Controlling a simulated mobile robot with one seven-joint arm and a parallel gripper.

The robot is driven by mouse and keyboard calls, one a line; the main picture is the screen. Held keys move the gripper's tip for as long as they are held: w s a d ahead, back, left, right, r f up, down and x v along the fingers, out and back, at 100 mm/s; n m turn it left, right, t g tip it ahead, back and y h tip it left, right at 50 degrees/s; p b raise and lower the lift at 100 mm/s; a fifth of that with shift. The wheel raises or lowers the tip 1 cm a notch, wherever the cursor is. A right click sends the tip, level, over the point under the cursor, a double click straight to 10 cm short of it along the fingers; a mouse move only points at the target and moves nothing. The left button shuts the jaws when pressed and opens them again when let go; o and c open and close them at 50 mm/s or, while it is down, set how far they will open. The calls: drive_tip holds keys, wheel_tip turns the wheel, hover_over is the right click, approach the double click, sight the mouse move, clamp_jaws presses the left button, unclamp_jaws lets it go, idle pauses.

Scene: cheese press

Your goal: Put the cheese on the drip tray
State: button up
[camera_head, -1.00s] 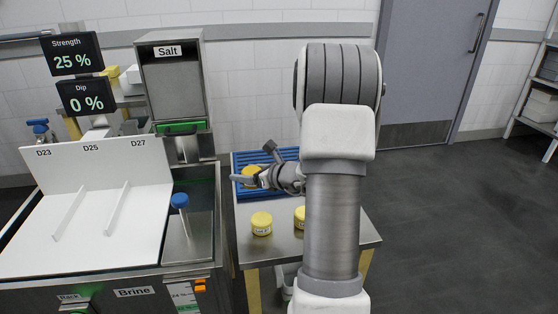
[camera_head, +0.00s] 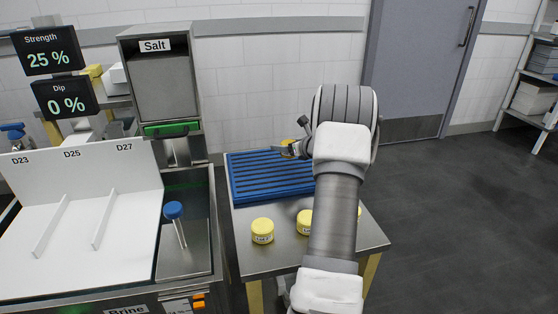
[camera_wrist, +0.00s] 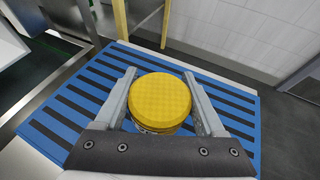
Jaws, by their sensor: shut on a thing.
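A round yellow cheese (camera_wrist: 160,100) with a printed band on its side sits between my gripper's fingers in the wrist view. My gripper (camera_wrist: 163,98) is shut on it, one finger on each side. In the head view the held cheese (camera_head: 288,146) and my gripper (camera_head: 292,150) show at the back of the blue slatted drip tray (camera_head: 262,178), partly hidden by my arm. The tray (camera_wrist: 88,92) lies below the cheese in the wrist view. I cannot tell whether the cheese touches the slats.
More yellow cheeses (camera_head: 262,231) stand on the steel table (camera_head: 246,252) in front of the tray, some partly behind my arm. The brine tank (camera_head: 185,258) with a white board (camera_head: 85,205) and the salt box (camera_head: 158,85) stand on the left. The tray's left part is clear.

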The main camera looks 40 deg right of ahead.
sight(279, 163)
drive_tip(key=x, duration=0.3)
drive_tip(key=shift+w+f, duration=0.2)
drive_tip(key=shift+f, duration=0.15)
drive_tip(key=shift+f+b, duration=0.95)
drive_tip(key=shift+f, duration=1)
drive_tip(key=shift+f, duration=0.15)
drive_tip(key=o, duration=1.4)
drive_tip(key=shift+o, duration=0.2)
drive_tip(key=shift+r, duration=0.25)
drive_tip(key=p+v, duration=0.2)
drive_tip(key=v, duration=1)
drive_tip(key=shift+f, duration=0.15)
